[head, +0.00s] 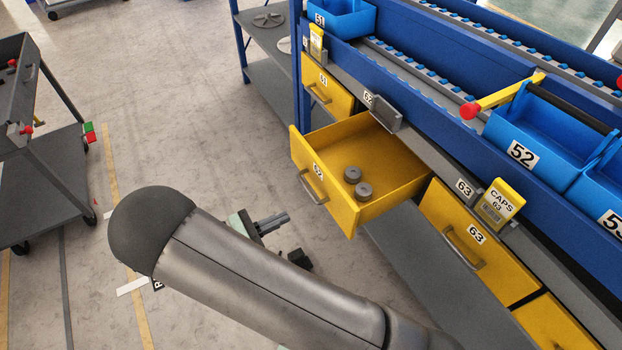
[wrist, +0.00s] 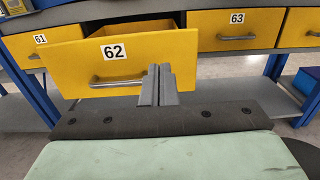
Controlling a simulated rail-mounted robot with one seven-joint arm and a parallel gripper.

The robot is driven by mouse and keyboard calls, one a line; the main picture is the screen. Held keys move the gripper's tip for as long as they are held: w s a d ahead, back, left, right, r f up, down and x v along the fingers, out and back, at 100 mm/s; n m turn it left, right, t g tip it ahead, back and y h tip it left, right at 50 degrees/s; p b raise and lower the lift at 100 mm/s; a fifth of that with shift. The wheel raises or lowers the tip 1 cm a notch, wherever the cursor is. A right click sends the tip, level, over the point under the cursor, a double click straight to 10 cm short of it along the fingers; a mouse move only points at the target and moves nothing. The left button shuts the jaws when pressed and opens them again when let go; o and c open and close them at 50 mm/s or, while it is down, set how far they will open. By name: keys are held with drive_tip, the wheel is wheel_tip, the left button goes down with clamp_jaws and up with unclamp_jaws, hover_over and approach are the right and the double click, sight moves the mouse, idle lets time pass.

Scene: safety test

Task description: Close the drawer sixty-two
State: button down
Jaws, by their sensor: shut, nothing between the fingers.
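Drawer sixty-two (head: 330,207) is a yellow drawer pulled well out from the blue workbench. Its front carries a "62" label and a grey bar handle (head: 312,188). Two grey round parts lie inside it. In the wrist view the drawer front (wrist: 150,60) faces me, with its handle (wrist: 117,80) just left of my fingers. My gripper (wrist: 158,72) is shut and empty, its fingers overlapping the lower front in that view. I cannot tell whether they touch it. In the head view my gripper (head: 278,221) is partly hidden behind my arm, on the near side of the drawer front.
Drawer 61 (head: 329,92) and drawer 63 (head: 470,240) are shut on either side. Blue bins (head: 545,140) and a yellow bar with a red end (head: 505,95) are above. A grey shelf (head: 430,265) runs below. A grey cart (head: 45,170) stands at left; open floor lies between.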

sight(339, 191)
drive_tip(key=x, duration=1.4)
drive_tip(key=shift+d+p, duration=0.1)
drive_tip(key=shift+p, duration=0.2)
